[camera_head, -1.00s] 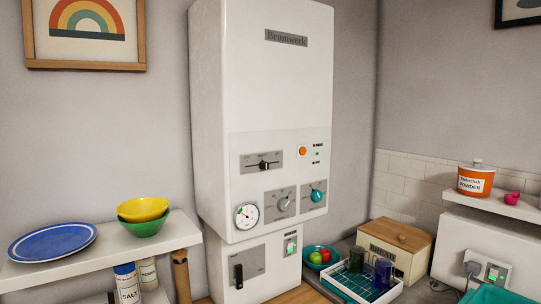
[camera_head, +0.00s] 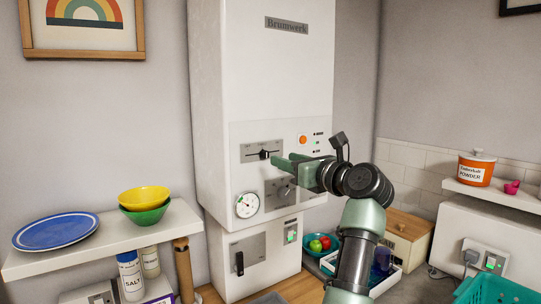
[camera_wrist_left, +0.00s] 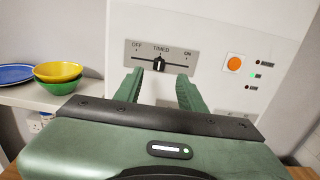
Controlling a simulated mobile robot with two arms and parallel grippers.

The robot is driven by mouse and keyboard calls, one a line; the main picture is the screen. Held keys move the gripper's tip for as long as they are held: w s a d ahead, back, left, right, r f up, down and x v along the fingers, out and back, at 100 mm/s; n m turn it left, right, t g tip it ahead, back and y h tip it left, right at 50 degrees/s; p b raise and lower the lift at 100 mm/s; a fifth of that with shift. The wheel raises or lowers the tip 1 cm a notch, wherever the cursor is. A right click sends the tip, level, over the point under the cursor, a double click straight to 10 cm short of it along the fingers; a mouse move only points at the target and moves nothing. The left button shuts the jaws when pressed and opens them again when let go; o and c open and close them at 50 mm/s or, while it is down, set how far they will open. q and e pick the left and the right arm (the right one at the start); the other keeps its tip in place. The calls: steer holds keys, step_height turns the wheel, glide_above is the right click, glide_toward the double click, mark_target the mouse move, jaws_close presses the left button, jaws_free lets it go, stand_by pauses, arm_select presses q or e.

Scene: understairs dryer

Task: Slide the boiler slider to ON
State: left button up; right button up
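The boiler slider is a small black knob (camera_head: 264,154) on a grey plate (camera_head: 249,154) on the white boiler (camera_head: 275,75). In the left wrist view the knob (camera_wrist_left: 159,65) stands mid-track under TIMED, with OFF at the left and ON at the right. My left gripper (camera_head: 282,161) has green fingers pointing at the slider plate. In the left wrist view its open fingers (camera_wrist_left: 159,75) appear on either side of the knob, with nothing held. Whether they touch the panel cannot be told. My right gripper is not in view.
An orange button (camera_head: 303,140), a gauge (camera_head: 247,205) and a dial (camera_head: 285,190) sit close by on the boiler front. A shelf (camera_head: 100,255) at the left holds a blue plate (camera_head: 55,232) and bowls (camera_head: 145,198). A dish rack and wooden box (camera_head: 410,240) stand at the right.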

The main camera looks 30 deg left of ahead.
mark_target(267, 153)
arm_select(q)
steer(key=p+x, duration=0.3)
steer(key=x, duration=0.4)
steer(key=shift+a+p, duration=0.2)
steer(key=shift+p, duration=0.2)
steer(key=shift+w+a, duration=0.1)
steer(key=shift+a, duration=0.1)
steer(key=shift+f, duration=0.1)
jaws_close()
stand_by(0.7)
